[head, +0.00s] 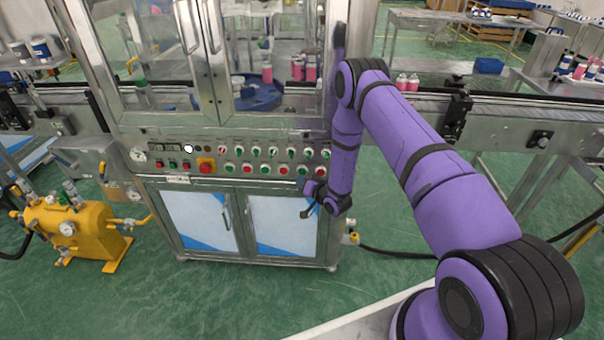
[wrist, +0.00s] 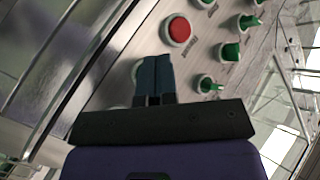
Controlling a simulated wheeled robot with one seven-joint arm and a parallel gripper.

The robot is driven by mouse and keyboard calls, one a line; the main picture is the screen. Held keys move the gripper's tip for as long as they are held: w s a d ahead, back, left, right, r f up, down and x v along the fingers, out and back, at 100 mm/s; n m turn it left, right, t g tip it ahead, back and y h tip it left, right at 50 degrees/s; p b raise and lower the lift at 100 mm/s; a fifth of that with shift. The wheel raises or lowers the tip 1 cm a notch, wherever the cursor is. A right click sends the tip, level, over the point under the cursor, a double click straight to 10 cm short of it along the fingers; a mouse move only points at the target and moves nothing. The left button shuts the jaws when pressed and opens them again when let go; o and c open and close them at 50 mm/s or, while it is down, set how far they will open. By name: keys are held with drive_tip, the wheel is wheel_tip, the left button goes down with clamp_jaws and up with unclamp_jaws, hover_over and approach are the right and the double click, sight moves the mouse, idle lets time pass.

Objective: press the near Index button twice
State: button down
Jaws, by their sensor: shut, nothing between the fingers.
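The control panel (head: 240,162) on the front of the steel machine carries rows of red and green buttons and green switches. Its labels are too small to read, so I cannot tell which one is the near Index button. My gripper (head: 302,183) is at the panel's lower right end. In the wrist view my gripper (wrist: 155,59) is shut and empty, its blue-grey fingertips close to the panel. A pale button rim shows partly behind the fingers' left side; its face is hidden. A red button (wrist: 179,30) sits just beyond the tips, and a green one (wrist: 207,84) to the right.
A large red stop button (head: 206,165) stands farther left on the panel. Cabinet doors (head: 285,222) lie below and glazed doors above. A conveyor (head: 510,105) runs off to the right. A yellow pump unit (head: 75,232) stands at left on open green floor.

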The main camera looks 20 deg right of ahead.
drive_tip(key=shift+w+d, duration=0.1)
drive_tip(key=shift+w, duration=0.05)
drive_tip(key=shift+w+d, duration=0.1)
drive_tip(key=shift+w, duration=0.1)
idle(0.3)
drive_tip(key=shift+w+d, duration=0.15)
drive_tip(key=shift+w, duration=0.25)
idle(0.7)
drive_tip(key=shift+s, duration=0.15)
drive_tip(key=shift+s+a, duration=0.35)
drive_tip(key=shift+s, duration=0.35)
drive_tip(key=s, duration=0.1)
drive_tip(key=s+a, duration=0.1)
drive_tip(key=s, duration=0.1)
drive_tip(key=s+a, duration=0.1)
drive_tip(key=shift+s, duration=0.2)
idle(0.5)
idle(0.7)
